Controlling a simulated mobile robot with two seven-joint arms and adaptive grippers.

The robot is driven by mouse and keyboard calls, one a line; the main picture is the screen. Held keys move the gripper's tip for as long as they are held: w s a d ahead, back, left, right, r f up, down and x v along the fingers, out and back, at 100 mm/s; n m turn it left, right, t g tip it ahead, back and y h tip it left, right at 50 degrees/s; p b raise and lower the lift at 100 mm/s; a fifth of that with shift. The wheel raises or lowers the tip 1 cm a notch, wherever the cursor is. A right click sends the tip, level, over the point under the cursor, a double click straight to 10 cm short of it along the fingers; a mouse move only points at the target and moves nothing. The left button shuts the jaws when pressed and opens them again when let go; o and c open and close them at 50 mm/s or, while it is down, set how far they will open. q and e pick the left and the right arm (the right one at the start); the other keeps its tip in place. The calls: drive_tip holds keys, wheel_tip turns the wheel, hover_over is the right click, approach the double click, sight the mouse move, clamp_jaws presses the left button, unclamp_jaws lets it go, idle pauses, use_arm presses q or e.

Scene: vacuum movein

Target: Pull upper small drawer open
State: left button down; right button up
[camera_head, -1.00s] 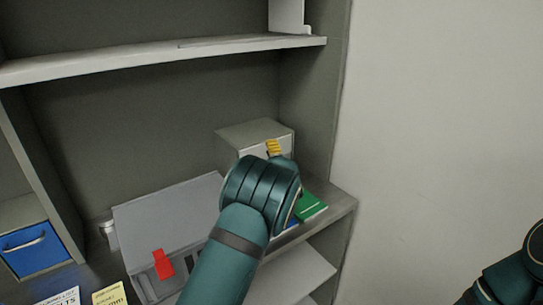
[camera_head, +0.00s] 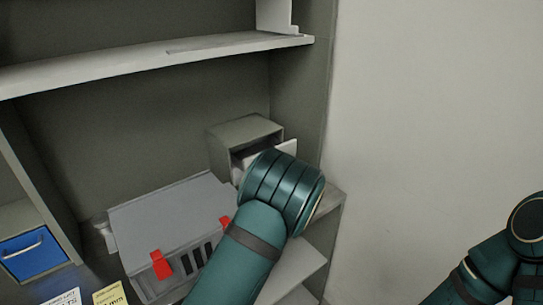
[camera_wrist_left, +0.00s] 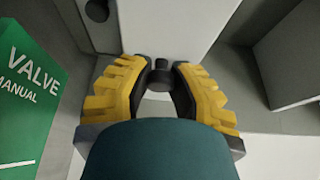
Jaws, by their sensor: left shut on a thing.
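The small grey drawer cabinet (camera_head: 240,132) stands on the shelf at the back. Its upper drawer (camera_head: 288,148) is pulled partly out, with a dark gap behind its pale front. My left arm reaches across the drawer and hides its lower front and my gripper in the head view. In the left wrist view, the yellow-padded fingers of my left gripper (camera_wrist_left: 160,82) are closed around the dark knob (camera_wrist_left: 160,66) on the pale drawer front (camera_wrist_left: 165,25). My right arm shows at the right edge, but its gripper is out of view.
A grey case with red latches (camera_head: 165,215) lies left of my left arm. A green valve manual (camera_wrist_left: 28,95) is close to the left of the gripper. A blue drawer (camera_head: 36,253) is at the far left. A plain wall is to the right of the shelf.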

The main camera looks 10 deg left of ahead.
use_arm(q)
drive_tip(key=c, duration=0.7)
unclamp_jaws()
drive_tip(key=shift+c, duration=0.2)
drive_tip(key=v, duration=1.2)
